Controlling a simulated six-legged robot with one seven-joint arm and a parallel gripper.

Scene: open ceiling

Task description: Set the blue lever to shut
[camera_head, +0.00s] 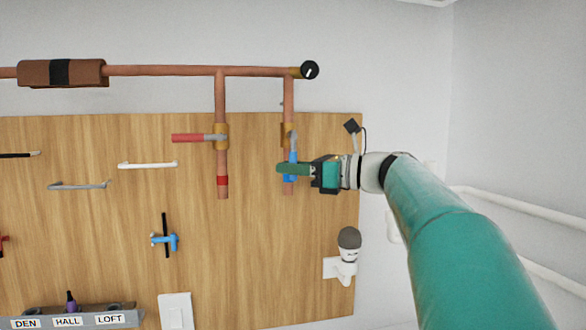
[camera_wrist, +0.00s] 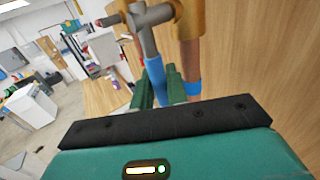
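The blue lever (camera_head: 291,160) is on the brass valve (camera_head: 287,134) of the right-hand copper drop pipe. Its grey arm runs down into a blue sleeve, roughly in line with the pipe. My gripper (camera_head: 292,169) reaches in from the right, with its green fingers at the blue sleeve. In the wrist view, the blue sleeve (camera_wrist: 155,72) passes down between the two green fingers (camera_wrist: 160,88), one on each side. The lower end of the sleeve is hidden by the gripper. I cannot tell whether the fingers press on it.
A red lever (camera_head: 190,138) points left from the valve on the neighbouring pipe. A horizontal copper pipe (camera_head: 160,70) runs above. A white fixture with a grey knob (camera_head: 348,240) sits below right on the wooden board (camera_head: 260,270). Other handles are mounted further left.

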